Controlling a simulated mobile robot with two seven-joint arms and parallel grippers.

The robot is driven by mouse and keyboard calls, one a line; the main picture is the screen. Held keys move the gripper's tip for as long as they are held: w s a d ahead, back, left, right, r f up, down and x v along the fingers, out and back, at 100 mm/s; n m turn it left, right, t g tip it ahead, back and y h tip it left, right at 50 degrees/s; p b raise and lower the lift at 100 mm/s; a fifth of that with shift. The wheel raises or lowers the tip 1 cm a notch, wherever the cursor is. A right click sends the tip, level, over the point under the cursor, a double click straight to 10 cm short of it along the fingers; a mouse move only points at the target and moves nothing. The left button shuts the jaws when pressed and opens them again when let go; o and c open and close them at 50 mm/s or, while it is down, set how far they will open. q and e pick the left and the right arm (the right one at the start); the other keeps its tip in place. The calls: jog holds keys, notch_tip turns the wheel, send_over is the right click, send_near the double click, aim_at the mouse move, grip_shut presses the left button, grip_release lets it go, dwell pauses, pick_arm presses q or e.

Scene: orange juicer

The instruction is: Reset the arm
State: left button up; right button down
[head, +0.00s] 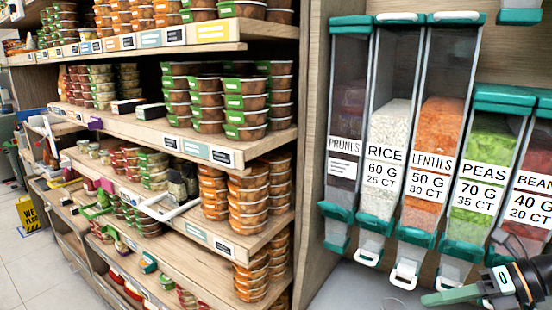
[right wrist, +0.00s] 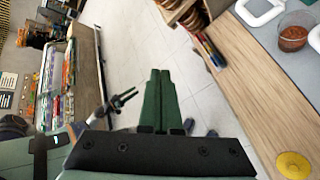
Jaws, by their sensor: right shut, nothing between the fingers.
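My right gripper (head: 450,296) is at the lower right of the head view, in front of the dispensers, with its green fingers pointing left. In the right wrist view its two green fingers (right wrist: 159,75) lie together, shut and empty, above the pale tiled floor. My left gripper does not show in the head view. A small dark two-pronged shape (right wrist: 122,99) left of the fingers in the right wrist view may be my left gripper; its jaw state is unclear.
Dispensers of rice (head: 388,150), lentils (head: 435,140) and peas (head: 485,165) hang behind the right gripper. Shelves of lidded tubs (head: 245,105) fill the left. In the right wrist view, a wooden counter (right wrist: 235,85) runs along the right, holding a cup (right wrist: 293,35) and a yellow disc (right wrist: 293,165).

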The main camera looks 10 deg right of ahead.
jog(key=s+a+f+m+t+h, duration=0.1)
jog(key=s+f+m+t+h, duration=0.2)
jog(key=f+m, duration=0.8)
jog(key=s+f+m+t+h, duration=0.2)
jog(key=f+m+t, duration=0.3)
jog(key=f+m, duration=0.55)
jog(key=s+a+f+m+g+h, duration=0.1)
jog(key=s+a+f+m+g, duration=0.1)
jog(key=s+a+f+m, duration=0.3)
jog(key=s+a+f+m+g+h, duration=0.1)
jog(key=s+a+f+m+g, duration=0.1)
jog(key=s+a+f+m, duration=0.3)
jog(key=a+f+m, duration=0.1)
jog(key=a+m, duration=0.2)
jog(key=a, duration=0.3)
jog(key=shift+f+h, duration=0.4)
